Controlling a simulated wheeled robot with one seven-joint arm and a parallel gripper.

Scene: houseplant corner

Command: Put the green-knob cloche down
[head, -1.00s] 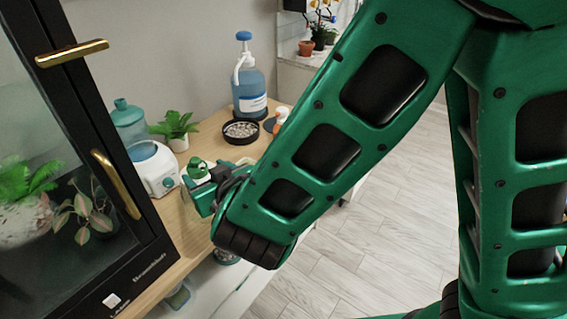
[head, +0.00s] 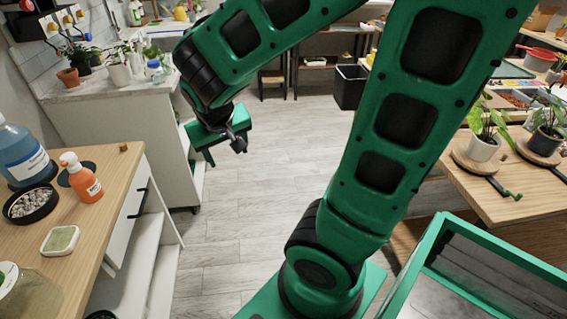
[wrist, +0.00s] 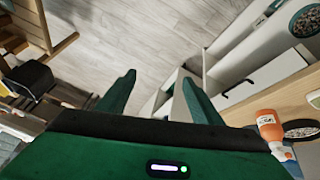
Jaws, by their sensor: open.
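A clear glass cloche (head: 28,295) with a green knob on top stands at the lower left of the head view, on the wooden counter (head: 112,190). The picture's edge cuts part of it off. My gripper (head: 222,150) is well away from it, in the air beyond the counter's right side. In the wrist view my gripper (wrist: 158,80) has its two fingers spread, with only floor and cabinet behind the gap. It holds nothing. The cloche is not seen in the wrist view.
On the counter are a blue pump bottle (head: 22,158), an orange bottle (head: 82,182), a black dish of pebbles (head: 31,204) and a small green-topped dish (head: 60,241). A table with potted plants (head: 483,143) stands right.

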